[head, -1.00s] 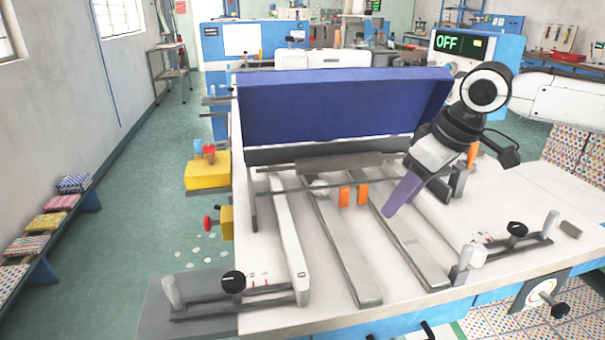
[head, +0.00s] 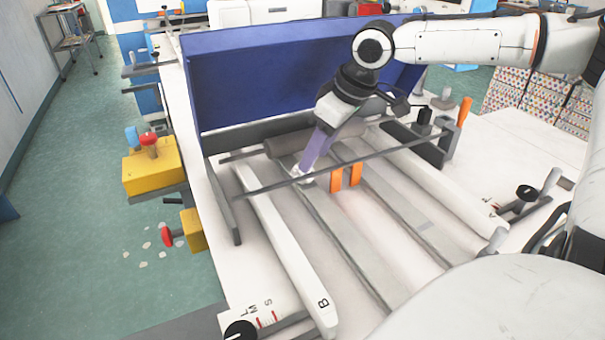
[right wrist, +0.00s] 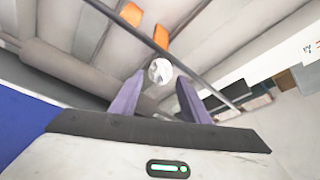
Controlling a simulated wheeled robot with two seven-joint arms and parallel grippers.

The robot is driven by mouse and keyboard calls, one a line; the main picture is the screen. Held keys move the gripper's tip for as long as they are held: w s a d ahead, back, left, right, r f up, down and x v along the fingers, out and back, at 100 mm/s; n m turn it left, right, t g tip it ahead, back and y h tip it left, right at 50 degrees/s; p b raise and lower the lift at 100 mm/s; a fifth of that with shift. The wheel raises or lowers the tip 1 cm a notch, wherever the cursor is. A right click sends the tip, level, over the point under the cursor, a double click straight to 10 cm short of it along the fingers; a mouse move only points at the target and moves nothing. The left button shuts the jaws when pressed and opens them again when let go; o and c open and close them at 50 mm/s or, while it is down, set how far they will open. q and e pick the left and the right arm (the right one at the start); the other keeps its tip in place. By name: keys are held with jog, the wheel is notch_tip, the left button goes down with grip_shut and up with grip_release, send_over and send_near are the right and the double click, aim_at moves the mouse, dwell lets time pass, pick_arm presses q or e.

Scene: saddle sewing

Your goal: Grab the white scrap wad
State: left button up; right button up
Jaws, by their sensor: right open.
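The white scrap wad (right wrist: 160,71) is a small crumpled ball, seen in the right wrist view just beyond and between my right fingertips. In the head view a small part of the wad (head: 306,177) shows at the fingertips, mostly hidden by the fingers. My right gripper (right wrist: 153,90) has two purple fingers set apart, one on each side of the wad's line. In the head view the right gripper (head: 308,165) points down over the machine bed near the dark crossbar. I cannot tell whether the fingers touch the wad. My left gripper is not in view.
A dark thin bar (head: 390,154) crosses the bed close to the fingers. Two orange blocks (head: 346,178) stand just right of the gripper. A blue panel (head: 265,75) rises behind. White and grey rails (head: 285,250) run along the bed.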

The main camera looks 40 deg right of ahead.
jog(key=b+x, duration=0.1)
jog(key=x, duration=0.4)
jog(key=shift+w+a+f, duration=0.1)
jog(key=shift+a, duration=0.05)
jog(key=c, duration=0.7)
